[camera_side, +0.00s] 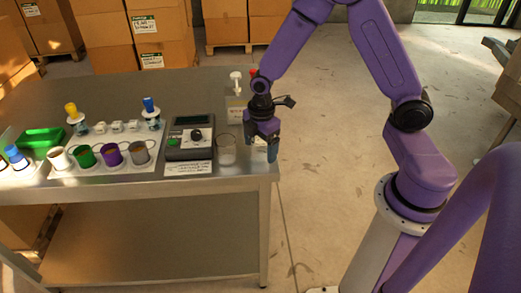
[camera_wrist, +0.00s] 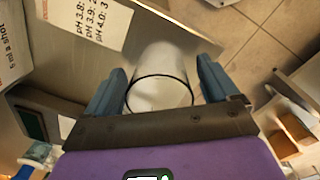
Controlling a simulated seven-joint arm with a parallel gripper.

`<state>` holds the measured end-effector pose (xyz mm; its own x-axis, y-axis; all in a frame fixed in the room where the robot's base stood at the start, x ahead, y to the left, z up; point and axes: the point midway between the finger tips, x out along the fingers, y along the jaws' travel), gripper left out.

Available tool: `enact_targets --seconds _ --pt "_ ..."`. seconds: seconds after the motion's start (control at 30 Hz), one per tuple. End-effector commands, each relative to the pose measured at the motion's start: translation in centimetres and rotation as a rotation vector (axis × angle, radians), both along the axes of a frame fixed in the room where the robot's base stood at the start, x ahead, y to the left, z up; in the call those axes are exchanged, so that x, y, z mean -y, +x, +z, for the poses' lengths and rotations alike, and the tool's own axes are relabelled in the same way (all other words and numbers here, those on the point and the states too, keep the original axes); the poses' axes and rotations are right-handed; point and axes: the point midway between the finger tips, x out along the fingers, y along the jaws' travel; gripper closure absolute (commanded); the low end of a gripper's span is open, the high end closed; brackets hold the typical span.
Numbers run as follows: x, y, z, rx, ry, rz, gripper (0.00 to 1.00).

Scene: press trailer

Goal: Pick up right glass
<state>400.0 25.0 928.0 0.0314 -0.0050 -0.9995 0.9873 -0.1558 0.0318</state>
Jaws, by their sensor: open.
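A clear, colourless glass (camera_side: 226,152) stands upright on the metal table near its right front corner, just right of the grey meter. My gripper (camera_side: 261,151) points down beside the glass, to its right, at the table's right edge. In the wrist view the glass (camera_wrist: 163,82) shows between the two blue fingers of my gripper (camera_wrist: 162,88), with its dark round rim towards the camera. Gaps show on both sides of it. I cannot tell whether the fingers reach around it. My gripper is open and holds nothing.
The grey meter (camera_side: 190,139) stands close left of the glass. Several cups with coloured contents, including a purple one (camera_side: 111,154), line the left front. A white label (camera_wrist: 88,24) lies near the glass. Cardboard boxes (camera_side: 160,40) stand behind. Open floor lies right of the table.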

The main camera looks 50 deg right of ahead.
Motion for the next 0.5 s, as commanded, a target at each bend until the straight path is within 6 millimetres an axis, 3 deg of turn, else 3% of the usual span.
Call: enact_targets --seconds 0.23,0.4,0.43,0.5 --pt "-0.01 0.02 -0.11 0.001 0.000 0.000 0.12" --pt "0.00 0.01 -0.10 0.000 0.000 -0.001 0.68" --pt "0.00 0.01 -0.10 0.000 0.000 -0.001 0.73" --pt "-0.01 0.02 -0.08 0.001 0.000 -0.001 0.73"
